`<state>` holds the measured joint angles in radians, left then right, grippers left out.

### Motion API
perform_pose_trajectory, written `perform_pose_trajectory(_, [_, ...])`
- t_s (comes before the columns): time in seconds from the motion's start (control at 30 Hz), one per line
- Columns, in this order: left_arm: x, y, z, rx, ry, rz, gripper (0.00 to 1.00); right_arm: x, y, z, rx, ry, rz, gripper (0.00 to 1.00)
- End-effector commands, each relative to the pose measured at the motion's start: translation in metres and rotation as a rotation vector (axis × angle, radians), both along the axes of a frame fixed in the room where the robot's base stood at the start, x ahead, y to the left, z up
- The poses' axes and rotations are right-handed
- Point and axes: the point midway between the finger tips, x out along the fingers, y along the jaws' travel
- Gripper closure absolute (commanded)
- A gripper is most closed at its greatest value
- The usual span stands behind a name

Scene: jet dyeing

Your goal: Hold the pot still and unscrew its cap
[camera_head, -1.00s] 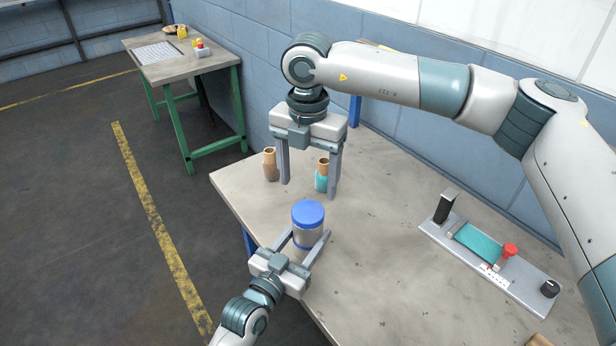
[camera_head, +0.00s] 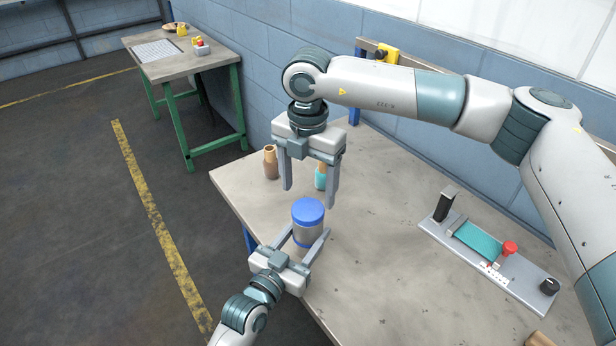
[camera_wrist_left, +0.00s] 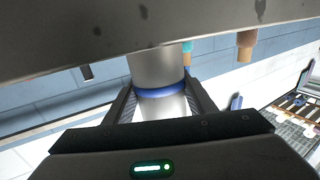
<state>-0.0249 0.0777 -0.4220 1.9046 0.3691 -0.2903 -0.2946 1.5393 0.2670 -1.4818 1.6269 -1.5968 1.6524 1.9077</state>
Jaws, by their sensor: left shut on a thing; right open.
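The pot is a grey cylinder (camera_head: 308,231) with a blue cap (camera_head: 308,211) on top, standing upright on the worktable. My left gripper (camera_head: 307,240) is shut on the pot's body from the front, one finger on each side. The left wrist view shows the pot (camera_wrist_left: 158,105) with a blue band between the fingers. My right gripper (camera_head: 309,198) points down above and slightly behind the cap, open and empty. Its fingers are apart on either side, with the tips at about the height of the cap top or above it; the exact gap cannot be told.
Behind stand a brown bottle (camera_head: 270,163) and a teal bottle (camera_head: 321,178), partly hidden by a right finger. A device with a teal pad and red knob (camera_head: 509,248) lies on the right of the table (camera_head: 400,240). The table middle is clear.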

Motion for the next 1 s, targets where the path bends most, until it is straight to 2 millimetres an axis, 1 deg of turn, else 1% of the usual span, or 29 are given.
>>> perform_pose_trajectory(0.03, [0.000,0.000,-0.001,0.001,0.000,0.000,1.00,0.000,0.000,-0.008,-0.001,0.002,0.000,0.30])
perform_pose_trajectory(0.2, [0.000,0.000,-0.001,0.001,0.000,0.000,1.00,0.000,-0.001,-0.030,-0.001,0.002,0.000,0.30])
perform_pose_trajectory(0.4, [0.000,0.000,-0.001,0.001,0.000,0.000,1.00,0.000,0.000,-0.048,0.000,0.001,-0.001,0.30])
perform_pose_trajectory(0.53, [0.000,0.000,-0.001,0.001,0.000,0.000,1.00,0.000,-0.001,-0.052,-0.001,0.001,0.000,0.30])
perform_pose_trajectory(0.8, [0.000,0.000,-0.001,0.001,0.000,0.000,1.00,0.000,0.000,-0.053,-0.001,0.001,0.000,0.30])
perform_pose_trajectory(0.87, [0.000,0.000,-0.001,0.001,0.000,0.000,1.00,0.000,0.000,-0.053,-0.001,0.001,0.000,0.44])
perform_pose_trajectory(0.9, [0.000,0.000,-0.001,0.001,0.000,0.000,1.00,0.000,0.000,-0.053,-0.001,0.001,0.000,0.54])
perform_pose_trajectory(0.97, [0.000,0.000,-0.001,0.001,0.000,0.000,1.00,0.000,0.000,-0.053,-0.001,0.001,0.000,0.68])
perform_pose_trajectory(1.0, [0.000,0.000,-0.001,0.001,0.000,0.000,1.00,0.000,0.000,-0.053,-0.001,0.001,0.000,0.72])
